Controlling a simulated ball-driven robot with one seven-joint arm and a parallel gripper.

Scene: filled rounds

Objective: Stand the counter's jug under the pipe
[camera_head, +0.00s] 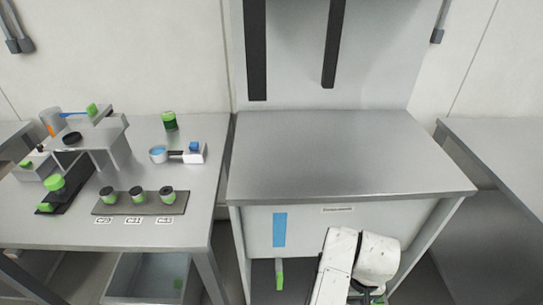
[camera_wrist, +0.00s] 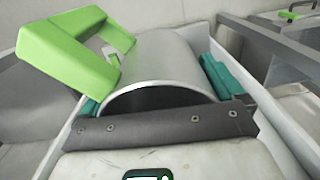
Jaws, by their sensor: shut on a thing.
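The jug (camera_wrist: 165,60) fills the middle of the wrist view, with a smooth grey metal body and a thick, angular bright green handle (camera_wrist: 65,55) at its upper left. My gripper (camera_wrist: 155,85) is shut on the jug's body, with teal pads showing on both sides of it. In the head view my white arm reaches down at the lower right, and my gripper is mostly hidden or out of frame there. A small bit of green shows beside the arm's end; I cannot tell what it belongs to. I cannot pick out the pipe for sure in either view.
A bare grey counter (camera_head: 340,155) stands in the middle, with a tall panel behind it carrying two dark vertical strips. A left table (camera_head: 120,235) holds several green-lidded containers, small devices and a labelled rack (camera_head: 140,208). A grey bin (camera_head: 145,278) is below it. Another table (camera_head: 500,150) is at right.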

